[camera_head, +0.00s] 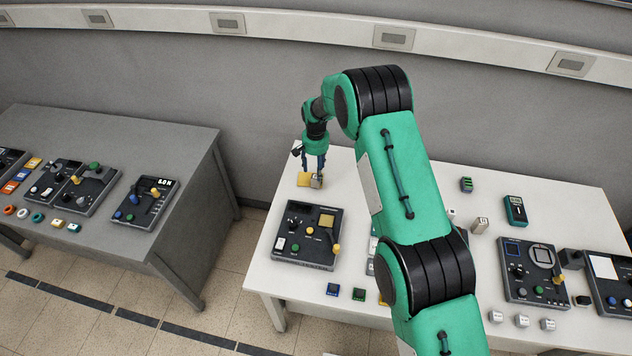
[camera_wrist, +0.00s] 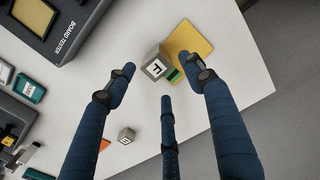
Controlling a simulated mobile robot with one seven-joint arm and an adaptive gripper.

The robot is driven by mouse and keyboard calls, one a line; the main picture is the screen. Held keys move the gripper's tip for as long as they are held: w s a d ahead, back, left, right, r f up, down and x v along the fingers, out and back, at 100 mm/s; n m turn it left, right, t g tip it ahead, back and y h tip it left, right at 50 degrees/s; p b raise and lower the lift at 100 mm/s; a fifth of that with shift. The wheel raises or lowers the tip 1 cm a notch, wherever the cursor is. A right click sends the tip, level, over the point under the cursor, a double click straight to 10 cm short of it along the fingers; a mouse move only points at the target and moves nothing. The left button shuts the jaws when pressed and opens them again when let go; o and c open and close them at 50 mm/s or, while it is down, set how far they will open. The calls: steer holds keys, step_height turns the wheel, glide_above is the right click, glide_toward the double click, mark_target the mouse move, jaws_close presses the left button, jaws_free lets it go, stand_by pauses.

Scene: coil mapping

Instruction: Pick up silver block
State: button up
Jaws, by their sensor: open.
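The silver block (camera_wrist: 154,62) is a small grey cube with a white lettered face. In the wrist view it sits between and beyond my fingertips, partly over a green-and-dark item and beside a yellow square (camera_wrist: 190,50). In the head view the silver block (camera_head: 316,181) is on the white table, just below my gripper (camera_head: 313,168), at the edge of the yellow square. My gripper (camera_wrist: 163,78) is open, with its blue fingers spread around the block. I cannot tell whether any finger touches it. A second small grey cube (camera_wrist: 126,136) lies farther off.
A dark board tester panel (camera_head: 307,235) with knobs stands in front of the block on the white table (camera_head: 262,272). My arm hides the table's middle. More panels and small blocks lie to the right. A grey table (camera_head: 190,140) with panels stands left, across a floor gap.

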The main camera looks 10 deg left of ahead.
mark_target(316, 181)
steer(key=shift+f, duration=0.15)
steer(key=shift+s+d+f, duration=0.1)
steer(key=shift+d+f, duration=0.05)
steer(key=shift+f, duration=2.3)
steer(key=shift+c, duration=0.5)
jaws_close()
